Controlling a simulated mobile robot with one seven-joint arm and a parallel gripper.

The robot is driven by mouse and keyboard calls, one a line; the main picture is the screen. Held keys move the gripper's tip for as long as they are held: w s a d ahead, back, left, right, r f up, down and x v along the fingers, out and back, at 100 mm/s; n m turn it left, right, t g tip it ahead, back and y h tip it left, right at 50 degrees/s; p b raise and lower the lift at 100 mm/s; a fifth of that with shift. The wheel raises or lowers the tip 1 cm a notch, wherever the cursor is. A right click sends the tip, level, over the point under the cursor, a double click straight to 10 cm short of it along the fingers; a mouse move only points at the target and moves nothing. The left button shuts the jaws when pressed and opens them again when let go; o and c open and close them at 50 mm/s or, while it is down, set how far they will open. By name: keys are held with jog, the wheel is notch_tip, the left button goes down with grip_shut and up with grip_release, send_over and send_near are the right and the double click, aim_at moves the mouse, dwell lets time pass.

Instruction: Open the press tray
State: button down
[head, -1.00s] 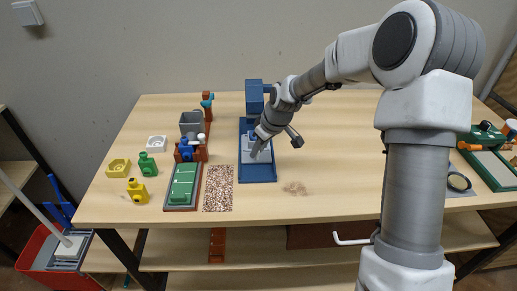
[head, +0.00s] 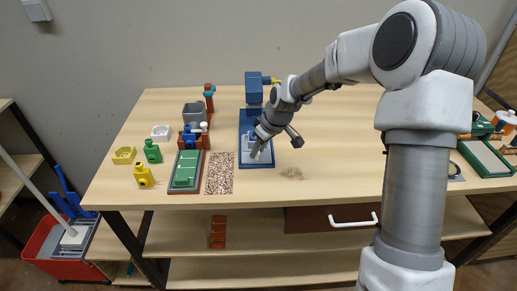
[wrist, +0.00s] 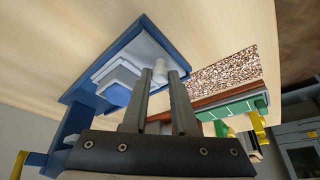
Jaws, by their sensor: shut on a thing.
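The blue press (head: 253,88) stands upright at the back of the table, on a long blue base (head: 245,120). A pale grey tray (head: 246,162) lies on the front part of that base, close to its front end. My arm hides part of the press base in the head view.
A speckled mat (head: 219,173) and a green board (head: 186,170) lie just left of the press. Green (head: 152,151) and yellow (head: 144,177) pieces and a grey bin (head: 193,113) stand farther left. The table right of the press is mostly clear.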

jog(key=c, duration=0.7)
grip_release()
jog(key=p+v, duration=0.1)
jog(key=v, duration=1.6)
jog(key=shift+r+p, duration=0.25)
jog(key=shift+p, duration=0.15)
